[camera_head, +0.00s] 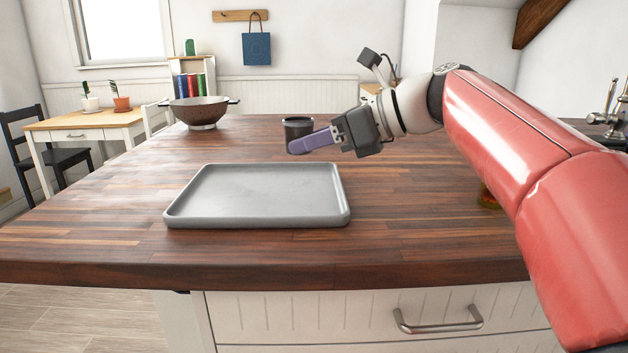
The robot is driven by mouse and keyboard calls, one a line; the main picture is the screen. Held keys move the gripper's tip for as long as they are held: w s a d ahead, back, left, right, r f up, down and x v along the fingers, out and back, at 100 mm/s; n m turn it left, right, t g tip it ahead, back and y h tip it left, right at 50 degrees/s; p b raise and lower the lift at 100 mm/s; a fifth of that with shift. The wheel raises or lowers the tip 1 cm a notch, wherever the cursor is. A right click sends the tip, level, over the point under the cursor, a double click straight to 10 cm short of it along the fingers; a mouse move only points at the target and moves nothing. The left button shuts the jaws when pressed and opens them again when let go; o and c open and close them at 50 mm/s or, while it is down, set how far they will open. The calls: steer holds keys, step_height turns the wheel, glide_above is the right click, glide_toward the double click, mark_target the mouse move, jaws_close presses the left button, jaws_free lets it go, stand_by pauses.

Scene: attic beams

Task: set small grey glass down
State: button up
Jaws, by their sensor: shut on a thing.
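The small grey glass (298,124) is dark and upright, with its rim showing. It is just beyond the far edge of the grey tray (255,189), toward the tray's right side in the picture. My gripper (302,144) comes in from the right and is shut on the glass. One purple finger crosses in front of the glass and hides its lower part. The other finger is hidden. I cannot tell whether the glass touches the wooden counter (430,225) or hangs a little above it.
The tray is empty. A dark colander (200,111) stands at the counter's far left. A small amber object (487,197) is partly hidden by my arm, and a tap (612,108) stands at the far right. The counter left of the tray is clear.

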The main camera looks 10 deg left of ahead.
mark_target(317, 194)
steer(key=shift+f+b, duration=0.65)
steer(key=shift+f, duration=2.6)
steer(key=shift+f, duration=0.2)
steer(key=o, duration=1)
steer(key=shift+r, duration=0.1)
steer(key=shift+d+r, duration=0.2)
steer(key=p+v, duration=0.1)
steer(key=v, duration=1)
steer(key=shift+d, duration=0.25)
